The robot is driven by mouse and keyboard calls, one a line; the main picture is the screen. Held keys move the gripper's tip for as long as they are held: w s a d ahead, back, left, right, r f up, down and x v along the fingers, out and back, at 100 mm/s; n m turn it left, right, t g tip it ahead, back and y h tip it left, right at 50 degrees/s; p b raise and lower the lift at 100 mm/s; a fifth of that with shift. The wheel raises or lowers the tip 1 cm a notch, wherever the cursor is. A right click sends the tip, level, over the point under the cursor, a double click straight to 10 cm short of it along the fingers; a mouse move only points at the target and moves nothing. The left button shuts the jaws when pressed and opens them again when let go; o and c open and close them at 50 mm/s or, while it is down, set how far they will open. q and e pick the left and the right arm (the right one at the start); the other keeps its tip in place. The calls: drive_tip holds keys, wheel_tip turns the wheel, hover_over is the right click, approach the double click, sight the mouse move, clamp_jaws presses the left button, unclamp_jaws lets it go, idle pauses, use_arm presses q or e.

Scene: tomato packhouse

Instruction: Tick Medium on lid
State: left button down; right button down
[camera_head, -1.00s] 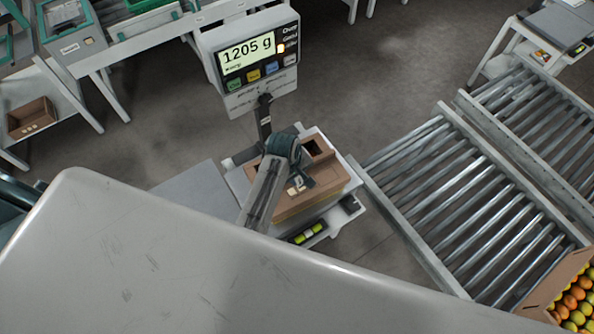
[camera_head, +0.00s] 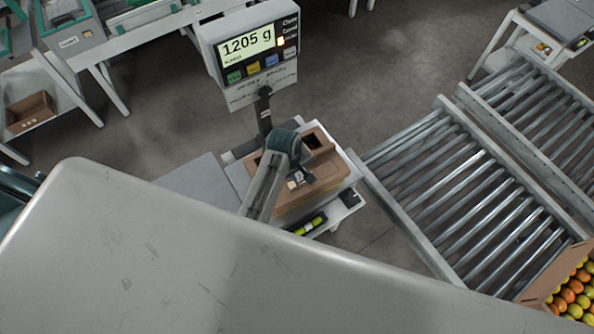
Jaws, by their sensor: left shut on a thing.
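A brown cardboard box with a lid (camera_head: 325,167) stands on the scale (camera_head: 348,205) in the middle of the head view. The lid has dark openings, and a small pale label shows near my gripper. My left gripper (camera_head: 303,181) points down over the lid, close to it. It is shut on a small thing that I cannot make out. I cannot tell whether that thing touches the lid. The wrist hides part of the lid, and no printed words on it can be read. My right gripper is not in view.
The scale's display (camera_head: 248,50) stands on a post behind the box and reads 1205 g. A roller conveyor (camera_head: 455,190) lies to the right. A crate (camera_head: 556,276) of orange and yellow tomatoes is at the lower right. A large grey part of mine fills the foreground.

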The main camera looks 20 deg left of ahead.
use_arm(q)
drive_tip(key=shift+f, duration=0.5)
idle(0.8)
drive_tip(key=shift+w+b, duration=0.3)
drive_tip(key=shift+w, duration=0.25)
drive_tip(key=shift+s, duration=0.3)
idle(0.4)
drive_tip(key=shift+r+p, duration=0.3)
drive_tip(key=shift+r, duration=2.7)
drive_tip(key=shift+f, duration=0.1)
